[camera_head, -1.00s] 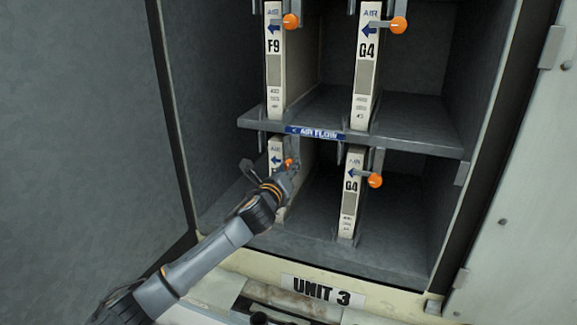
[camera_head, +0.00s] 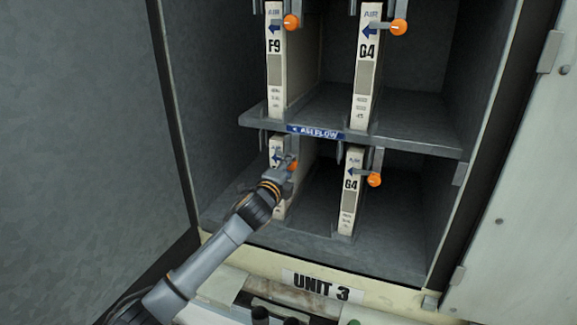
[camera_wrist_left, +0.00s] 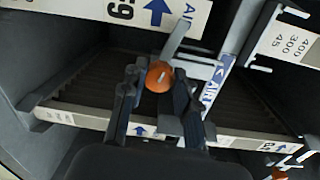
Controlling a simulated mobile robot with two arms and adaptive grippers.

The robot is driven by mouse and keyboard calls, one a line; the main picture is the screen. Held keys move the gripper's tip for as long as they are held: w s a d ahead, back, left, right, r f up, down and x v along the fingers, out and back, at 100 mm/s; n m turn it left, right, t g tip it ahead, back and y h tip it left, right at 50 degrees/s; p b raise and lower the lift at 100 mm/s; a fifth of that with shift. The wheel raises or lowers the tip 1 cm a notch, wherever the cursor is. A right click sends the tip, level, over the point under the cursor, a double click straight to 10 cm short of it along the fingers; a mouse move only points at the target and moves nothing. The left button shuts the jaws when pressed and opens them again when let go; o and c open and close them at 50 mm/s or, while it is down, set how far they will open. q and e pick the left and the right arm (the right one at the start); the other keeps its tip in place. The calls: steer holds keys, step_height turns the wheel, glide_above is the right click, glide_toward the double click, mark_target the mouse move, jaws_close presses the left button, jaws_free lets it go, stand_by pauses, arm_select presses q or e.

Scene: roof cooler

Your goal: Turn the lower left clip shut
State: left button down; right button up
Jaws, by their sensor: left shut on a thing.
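The lower left clip (camera_head: 293,166) has an orange knob and sits at the upper part of the lower left filter (camera_head: 277,150), under the shelf. My left gripper (camera_head: 284,163) comes in from the lower left and is shut on this knob. In the left wrist view the orange knob (camera_wrist_left: 159,76) lies between the two dark fingertips (camera_wrist_left: 157,82), with a grey bar running up from it. My gripper and wrist hide much of the lower left filter's front. My right gripper is not in view.
The lower right filter (camera_head: 350,195), marked G4, has its own orange clip knob (camera_head: 374,180). Two upper filters stand above the shelf (camera_head: 410,135), which carries an AIR FLOW label. The cabinet's left wall (camera_head: 215,90) is close to my arm.

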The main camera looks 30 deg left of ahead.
arm_select(q)
steer(key=shift+f+n, duration=0.1)
steer(key=shift+n, duration=1.5)
steer(key=c, duration=1)
jaws_free()
steer(key=shift+s, duration=0.1)
steer(key=v, duration=1.1)
steer(key=shift+s, duration=0.4)
steer(key=shift+f, duration=0.1)
